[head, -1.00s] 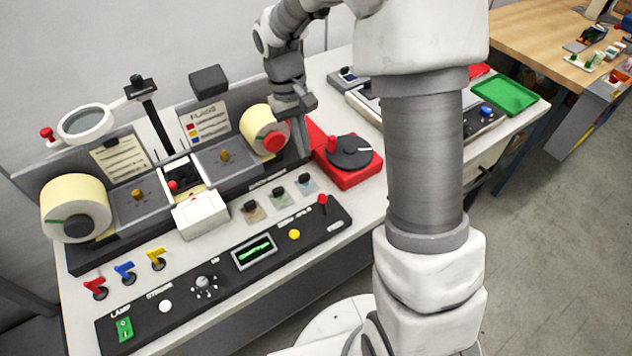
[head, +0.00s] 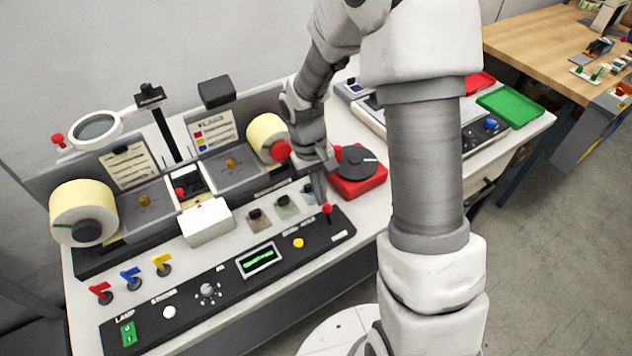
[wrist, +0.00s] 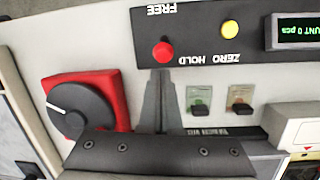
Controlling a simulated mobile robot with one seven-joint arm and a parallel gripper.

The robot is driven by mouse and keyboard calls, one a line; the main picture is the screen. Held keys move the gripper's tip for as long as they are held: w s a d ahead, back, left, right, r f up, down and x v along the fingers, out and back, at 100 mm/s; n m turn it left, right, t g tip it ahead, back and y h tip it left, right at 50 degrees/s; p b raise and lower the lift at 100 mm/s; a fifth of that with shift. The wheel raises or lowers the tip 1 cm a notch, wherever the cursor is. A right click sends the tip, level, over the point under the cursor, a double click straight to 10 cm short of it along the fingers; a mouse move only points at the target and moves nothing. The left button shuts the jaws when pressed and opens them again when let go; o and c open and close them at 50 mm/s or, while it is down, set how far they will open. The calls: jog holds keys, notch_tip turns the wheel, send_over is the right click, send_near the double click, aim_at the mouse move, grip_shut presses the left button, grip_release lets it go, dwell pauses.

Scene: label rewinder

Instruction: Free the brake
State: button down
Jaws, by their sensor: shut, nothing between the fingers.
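A lever with a red knob (head: 327,210) stands at the right end of the black control panel. In the wrist view the red knob (wrist: 163,52) is near the word HOLD, and the word FREE is at the panel's far edge, both upside down. My gripper (head: 320,197) is shut and empty, pointing down just behind the knob. In the wrist view my gripper's fingertips (wrist: 161,74) are together, just short of the knob. I cannot tell whether they touch the lever.
A red base with a dark dial (head: 357,163) stands close to my gripper on the right. A yellow button (head: 299,243) and several small coloured tabs lie left of it. The right label roll (head: 266,136) is behind. The lit counter display (head: 259,260) is further left.

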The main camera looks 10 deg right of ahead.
jog(key=shift+s+r, duration=0.2)
jog(key=shift+s, duration=0.1)
jog(key=shift+s+d+r+t, duration=0.1)
jog(key=shift+s+t, duration=0.05)
jog(key=shift+t, duration=0.15)
dwell(0.3)
